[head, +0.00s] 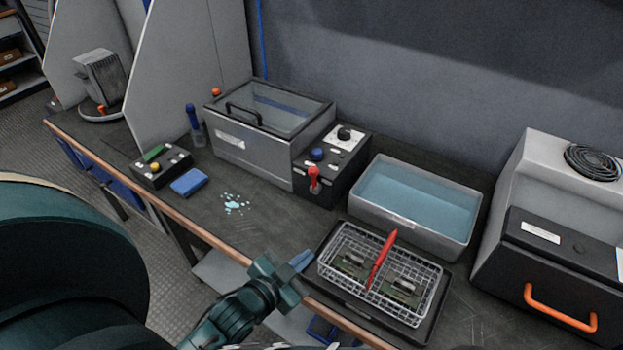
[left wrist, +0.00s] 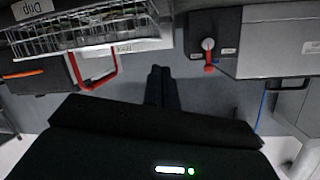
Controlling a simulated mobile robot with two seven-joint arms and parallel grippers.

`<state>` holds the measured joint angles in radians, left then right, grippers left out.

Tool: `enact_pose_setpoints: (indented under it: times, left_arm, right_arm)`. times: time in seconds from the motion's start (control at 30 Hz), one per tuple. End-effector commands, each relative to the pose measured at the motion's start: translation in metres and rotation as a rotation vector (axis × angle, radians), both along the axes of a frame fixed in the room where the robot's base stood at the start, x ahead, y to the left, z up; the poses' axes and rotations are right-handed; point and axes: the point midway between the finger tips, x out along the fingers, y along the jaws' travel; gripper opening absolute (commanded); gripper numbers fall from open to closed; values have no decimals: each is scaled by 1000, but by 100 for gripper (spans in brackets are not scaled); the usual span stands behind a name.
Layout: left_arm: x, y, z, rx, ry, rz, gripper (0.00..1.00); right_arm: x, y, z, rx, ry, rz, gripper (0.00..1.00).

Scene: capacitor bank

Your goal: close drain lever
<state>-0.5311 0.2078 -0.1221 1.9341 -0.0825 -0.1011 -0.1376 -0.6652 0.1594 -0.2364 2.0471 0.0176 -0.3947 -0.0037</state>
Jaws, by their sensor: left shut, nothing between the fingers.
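The red drain lever (head: 314,178) is on the front of a dark control box (head: 330,190) beside the lidded tank (head: 245,150). The lever hangs from a round pivot and also shows in the left wrist view (left wrist: 208,58). My left gripper (head: 303,260) is in front of the lever, near the bench's front edge and left of the wire basket. Its fingers are together and empty, and it is apart from the lever. In the left wrist view its fingertips (left wrist: 160,70) are left of the lever. My right gripper is not in view.
A wire basket (head: 340,238) with a red handle (head: 382,258) holds boards on a dark tray. An open bath of blue liquid (head: 415,200) stands behind it. A machine with an orange handle (head: 560,308) is at right.

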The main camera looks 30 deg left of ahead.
Motion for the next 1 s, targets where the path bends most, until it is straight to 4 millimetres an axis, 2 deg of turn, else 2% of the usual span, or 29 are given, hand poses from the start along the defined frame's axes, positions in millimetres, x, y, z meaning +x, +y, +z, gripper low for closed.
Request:
enact_pose_setpoints:
  times: [0.03, 0.1, 0.2, 0.3, 0.43, 0.77, 0.87, 1.0]
  left_arm:
    - [17, 16, 12, 70, -87, -6, 0]
    - [35, 33, 30, 161, -201, -16, 0]
    - [51, 52, 50, 267, -326, -27, 0]
    - [60, 62, 64, 331, -403, -34, 0]
    - [63, 66, 70, 359, -437, -37, 0]
    - [65, 65, 70, 356, -435, -37, 0]
    - [73, 64, 71, 356, -435, -37, 0]
    - [97, 60, 75, 356, -437, -37, 0]
  right_arm:
    - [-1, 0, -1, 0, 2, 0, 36]
    - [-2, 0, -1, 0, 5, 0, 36]
    - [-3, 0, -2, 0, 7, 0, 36]
    - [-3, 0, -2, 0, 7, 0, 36]
    - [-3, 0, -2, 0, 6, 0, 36]
    - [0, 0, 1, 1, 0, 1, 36]
    - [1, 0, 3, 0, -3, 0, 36]
    - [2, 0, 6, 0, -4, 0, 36]
